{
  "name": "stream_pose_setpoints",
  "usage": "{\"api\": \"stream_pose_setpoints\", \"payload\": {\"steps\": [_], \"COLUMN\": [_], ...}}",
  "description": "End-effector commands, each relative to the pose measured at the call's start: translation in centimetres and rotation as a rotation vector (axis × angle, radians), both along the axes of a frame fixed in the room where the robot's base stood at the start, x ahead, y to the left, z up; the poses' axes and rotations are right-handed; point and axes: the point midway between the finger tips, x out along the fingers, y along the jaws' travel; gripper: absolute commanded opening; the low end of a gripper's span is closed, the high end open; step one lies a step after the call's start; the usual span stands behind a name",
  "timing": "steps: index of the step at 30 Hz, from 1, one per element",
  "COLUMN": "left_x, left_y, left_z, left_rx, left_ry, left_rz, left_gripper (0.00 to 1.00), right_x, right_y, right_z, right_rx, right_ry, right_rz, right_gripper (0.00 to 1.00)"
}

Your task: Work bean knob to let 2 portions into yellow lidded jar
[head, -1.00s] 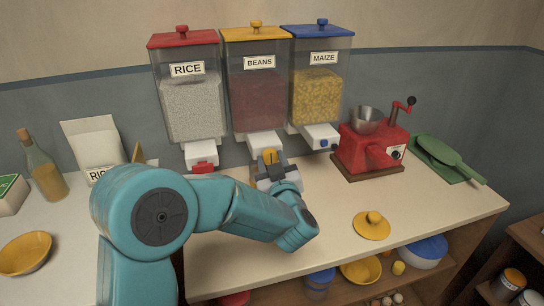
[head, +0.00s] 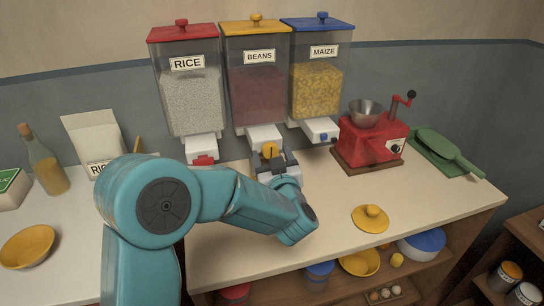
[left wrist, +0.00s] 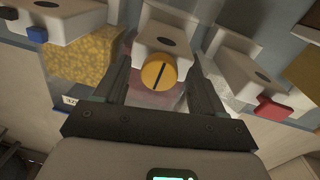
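The bean dispenser (head: 259,85) has a yellow lid and a BEANS label. Its round yellow knob (head: 270,150) sits on the white outlet below, and shows with a dark slot in the left wrist view (left wrist: 158,72). My left gripper (head: 274,158) is at the knob; in the left wrist view its two fingers (left wrist: 160,82) stand apart on either side of it, with gaps showing. A yellow lid with a small knob (head: 371,218) lies on the counter to the right. No jar body can be made out; my left arm covers the area below the bean outlet. My right gripper is not in view.
The rice dispenser (head: 188,95) and maize dispenser (head: 318,85) flank the bean one closely. The counter (head: 430,195) is clear around the lid.

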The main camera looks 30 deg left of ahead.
Motion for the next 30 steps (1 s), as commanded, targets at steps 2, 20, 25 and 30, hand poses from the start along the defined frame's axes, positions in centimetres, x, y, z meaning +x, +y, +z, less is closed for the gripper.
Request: {"api": "stream_pose_setpoints", "payload": {"steps": [2,20,25,30], "left_x": [0.0,-8.0,-10.2,-11.3], "left_y": [0.0,-8.3,-10.5,-11.5], "left_z": [0.0,0.0,0.0,0.0], "left_rx": [0.000,0.001,0.000,0.000], "left_ry": [-0.001,-0.001,0.000,0.000], "left_rz": [0.000,-0.007,-0.005,-0.002], "left_gripper": [0.69,0.69,0.69,0.69], "right_x": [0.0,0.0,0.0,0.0], "right_y": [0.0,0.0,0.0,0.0], "right_z": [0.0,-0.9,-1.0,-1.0], "right_rx": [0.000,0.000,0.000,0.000], "right_ry": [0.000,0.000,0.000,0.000], "right_rz": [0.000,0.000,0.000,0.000], "right_gripper": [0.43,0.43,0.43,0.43]}}
